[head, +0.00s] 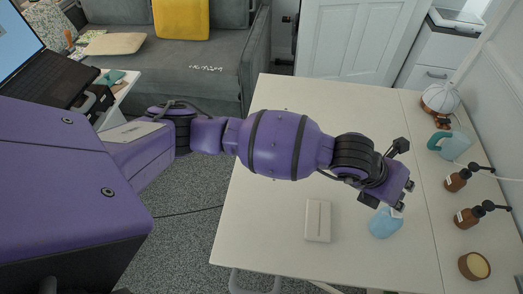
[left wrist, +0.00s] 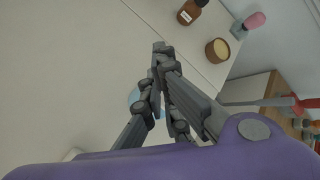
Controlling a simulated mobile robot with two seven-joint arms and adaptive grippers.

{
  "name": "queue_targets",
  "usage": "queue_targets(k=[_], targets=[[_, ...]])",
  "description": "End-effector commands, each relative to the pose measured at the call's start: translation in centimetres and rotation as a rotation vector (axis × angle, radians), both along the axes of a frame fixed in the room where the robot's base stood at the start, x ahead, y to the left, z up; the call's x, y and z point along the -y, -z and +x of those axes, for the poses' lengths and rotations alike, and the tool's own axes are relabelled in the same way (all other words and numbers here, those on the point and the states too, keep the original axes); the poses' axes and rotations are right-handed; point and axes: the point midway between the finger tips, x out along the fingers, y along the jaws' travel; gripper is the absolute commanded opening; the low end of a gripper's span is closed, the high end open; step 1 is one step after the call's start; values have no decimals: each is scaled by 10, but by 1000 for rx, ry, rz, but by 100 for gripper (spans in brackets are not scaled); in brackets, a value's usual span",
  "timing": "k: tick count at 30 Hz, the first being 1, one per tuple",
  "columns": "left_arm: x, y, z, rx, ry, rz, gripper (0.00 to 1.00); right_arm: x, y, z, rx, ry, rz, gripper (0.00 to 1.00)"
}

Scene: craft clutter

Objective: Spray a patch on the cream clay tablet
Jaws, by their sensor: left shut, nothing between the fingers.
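The cream clay tablet (head: 318,221) lies flat on the white table, left of a light blue object (head: 384,223). The light blue object looks like the spray bottle, but its top is hidden by my gripper. My left gripper (head: 399,204) is just over it at the right of the table. In the left wrist view the fingers (left wrist: 160,75) are closed together with nothing between them. A bit of the light blue object (left wrist: 134,97) shows behind them. Whether the fingers touch it I cannot tell. My right gripper is in neither view.
Two brown pump bottles (head: 457,181) (head: 467,217), a round brown pot with a pale top (head: 474,265), a teal-handled jug (head: 451,145) and a white-and-brown round item (head: 439,99) line the right edge. The table (head: 265,235) is clear left of the tablet.

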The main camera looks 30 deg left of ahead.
Motion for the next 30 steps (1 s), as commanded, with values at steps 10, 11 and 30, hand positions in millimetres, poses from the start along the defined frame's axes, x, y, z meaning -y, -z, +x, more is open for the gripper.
queue_targets(k=[10, 11, 30], targets=[[1, -2, 1, 4, 1, -1, 0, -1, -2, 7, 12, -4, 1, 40], [1, -2, 1, 4, 1, -1, 0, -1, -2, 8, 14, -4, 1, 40], [1, 8, 1, 3, 2, 1, 0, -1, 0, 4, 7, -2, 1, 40]])
